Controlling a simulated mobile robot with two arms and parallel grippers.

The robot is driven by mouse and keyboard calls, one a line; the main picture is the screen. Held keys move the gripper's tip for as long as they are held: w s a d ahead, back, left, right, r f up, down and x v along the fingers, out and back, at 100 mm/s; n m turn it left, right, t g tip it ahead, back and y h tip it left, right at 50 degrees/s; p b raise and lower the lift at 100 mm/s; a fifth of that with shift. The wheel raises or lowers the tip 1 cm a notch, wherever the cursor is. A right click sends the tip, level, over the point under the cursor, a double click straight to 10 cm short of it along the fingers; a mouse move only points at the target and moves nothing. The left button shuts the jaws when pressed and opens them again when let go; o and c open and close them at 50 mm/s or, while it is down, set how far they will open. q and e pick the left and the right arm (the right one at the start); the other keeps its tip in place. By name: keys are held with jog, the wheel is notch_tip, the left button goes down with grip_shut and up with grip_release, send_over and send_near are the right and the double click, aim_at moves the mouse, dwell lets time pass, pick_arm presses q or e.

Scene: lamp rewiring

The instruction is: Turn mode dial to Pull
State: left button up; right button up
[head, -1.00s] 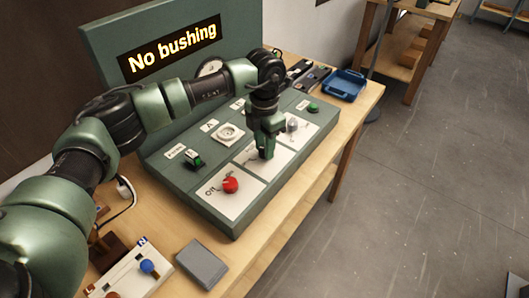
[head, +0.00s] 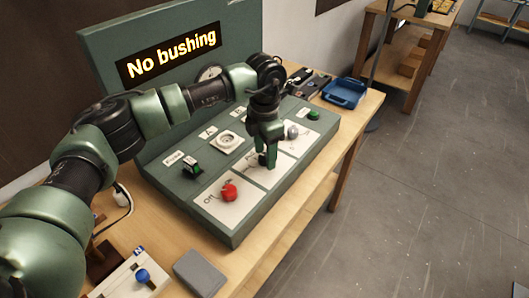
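A green-grey test bench panel (head: 232,236) carries a row of white plates along its front. My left gripper (head: 267,164) points down over the middle white plate (head: 250,176), with its fingertips at or just above it. The gripper covers the centre of that plate, so any dial there is hidden. A grey round knob (head: 292,132) is on the plate to the right. I cannot tell how far apart the fingers are. My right gripper is not in view.
A lit display (head: 172,54) on the upright board reads "No bushing". A white round socket (head: 228,142) and a green button (head: 313,115) are on the panel. A blue tray (head: 345,92) stands behind right. A grey block (head: 200,272) and a blue knob (head: 142,275) are in front.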

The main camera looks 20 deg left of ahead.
pick_arm(q)
notch_tip(320, 180, up, 6)
jog(key=shift+r+b, duration=0.25)
jog(key=shift+b, duration=0.7)
jog(key=shift+r, duration=0.65)
jog(key=shift+f, duration=0.1)
